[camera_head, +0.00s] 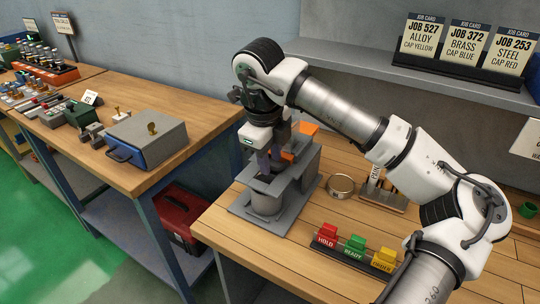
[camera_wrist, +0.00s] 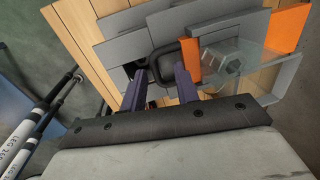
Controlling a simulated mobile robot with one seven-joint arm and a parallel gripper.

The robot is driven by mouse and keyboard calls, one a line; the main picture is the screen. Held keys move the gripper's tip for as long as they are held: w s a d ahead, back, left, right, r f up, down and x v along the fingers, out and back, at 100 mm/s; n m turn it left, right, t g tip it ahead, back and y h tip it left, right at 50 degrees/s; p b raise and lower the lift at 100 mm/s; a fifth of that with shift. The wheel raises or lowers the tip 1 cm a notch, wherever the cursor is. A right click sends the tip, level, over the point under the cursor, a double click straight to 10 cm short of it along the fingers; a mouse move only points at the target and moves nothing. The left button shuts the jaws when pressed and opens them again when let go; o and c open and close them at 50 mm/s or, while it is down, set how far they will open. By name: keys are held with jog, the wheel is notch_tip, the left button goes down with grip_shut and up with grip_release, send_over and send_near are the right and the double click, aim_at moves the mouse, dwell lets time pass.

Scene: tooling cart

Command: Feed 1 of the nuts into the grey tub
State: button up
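A grey dispenser (camera_head: 305,160) with an orange part (camera_head: 300,145) stands on the near wooden bench. The grey tub (camera_head: 267,204) appears as a round grey vessel at its foot; its inside is hidden. In the wrist view, a hex nut (camera_wrist: 232,64) shows behind a clear panel beside the orange part (camera_wrist: 290,28). My gripper (camera_head: 268,160) points down at the dispenser's front, above the tub. Its two dark fingers (camera_wrist: 163,78) are apart, close to a dark rounded frame (camera_wrist: 178,58). Nothing clearly shows held between them; contact with the frame cannot be told.
Red, green and yellow labelled blocks (camera_head: 355,246) stand at the bench's front edge. A brass ring (camera_head: 340,185) and a small wooden rack (camera_head: 385,194) lie right of the dispenser. A shelf with job cards (camera_head: 468,45) is behind. Another bench with a grey-blue box (camera_head: 148,138) is left.

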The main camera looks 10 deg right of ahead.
notch_tip(320, 180, up, 14)
jog(key=s+a+b, duration=0.1)
jog(key=shift+s+a+f, duration=0.15)
jog(key=shift+s+f, duration=0.05)
jog(key=shift+s, duration=0.2)
dwell(0.7)
